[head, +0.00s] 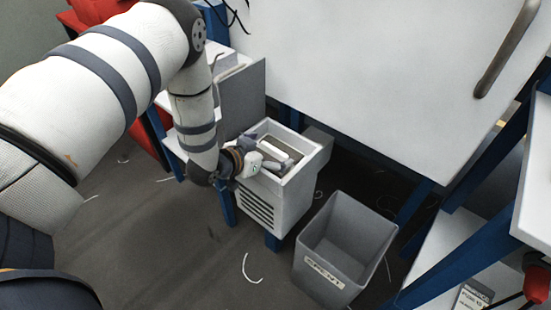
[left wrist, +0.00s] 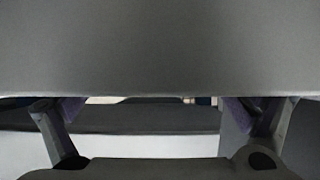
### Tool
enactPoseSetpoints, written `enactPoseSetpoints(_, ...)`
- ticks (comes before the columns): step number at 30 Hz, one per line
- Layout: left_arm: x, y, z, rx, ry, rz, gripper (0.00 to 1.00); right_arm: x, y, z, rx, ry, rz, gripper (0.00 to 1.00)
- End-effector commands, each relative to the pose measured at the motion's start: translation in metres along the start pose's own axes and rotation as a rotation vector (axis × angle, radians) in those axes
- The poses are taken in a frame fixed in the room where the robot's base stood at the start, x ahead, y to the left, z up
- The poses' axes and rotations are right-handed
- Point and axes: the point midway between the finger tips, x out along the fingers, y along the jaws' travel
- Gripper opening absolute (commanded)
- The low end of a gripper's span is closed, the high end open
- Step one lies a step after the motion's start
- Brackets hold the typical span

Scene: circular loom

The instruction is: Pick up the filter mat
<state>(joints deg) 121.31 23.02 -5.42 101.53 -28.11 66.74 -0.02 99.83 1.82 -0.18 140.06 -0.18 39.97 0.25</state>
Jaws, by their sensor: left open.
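What looks like the filter mat is a pale grey-beige slab (head: 286,146) lying in the open top of a white box (head: 292,190) with a slotted front. My left gripper (head: 268,152) reaches into the box opening from the left, beside the slab. Its fingers are apart. In the left wrist view the two fingers of the left gripper (left wrist: 160,112) show at the left and right, partly hidden by a broad plain grey surface. I cannot tell whether that surface is the mat or whether the fingers touch it. My right gripper is not in view.
A grey lid panel (head: 242,97) stands upright behind the box. A grey labelled bin (head: 346,240) stands on the floor to the right. A large white panel (head: 400,70) overhangs the back. A blue-framed shelf (head: 470,200) is at the right. Loose threads lie on the floor.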

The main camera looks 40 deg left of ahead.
Motion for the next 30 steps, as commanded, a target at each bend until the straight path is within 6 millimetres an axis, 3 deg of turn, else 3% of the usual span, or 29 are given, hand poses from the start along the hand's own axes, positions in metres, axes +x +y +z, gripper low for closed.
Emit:
enactPoseSetpoints(8, 0.006, 0.0, -0.001, -0.001, 0.001, 0.0, 0.96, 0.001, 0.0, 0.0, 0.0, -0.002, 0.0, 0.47)
enactPoseSetpoints(12, 0.005, 0.0, -0.001, -0.001, 0.001, 0.0, 0.64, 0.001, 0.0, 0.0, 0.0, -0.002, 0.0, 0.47)
enactPoseSetpoints(15, 0.005, 0.0, -0.001, -0.001, 0.0, 0.0, 0.47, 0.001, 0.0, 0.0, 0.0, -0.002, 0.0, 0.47)
enactPoseSetpoints(25, 0.003, 0.0, -0.003, -0.001, 0.0, -0.001, 0.47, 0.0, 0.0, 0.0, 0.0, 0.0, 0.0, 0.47)
enactPoseSetpoints(30, -0.01, -0.001, -0.022, 0.001, 0.005, -0.001, 0.47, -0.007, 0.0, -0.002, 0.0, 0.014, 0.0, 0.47)
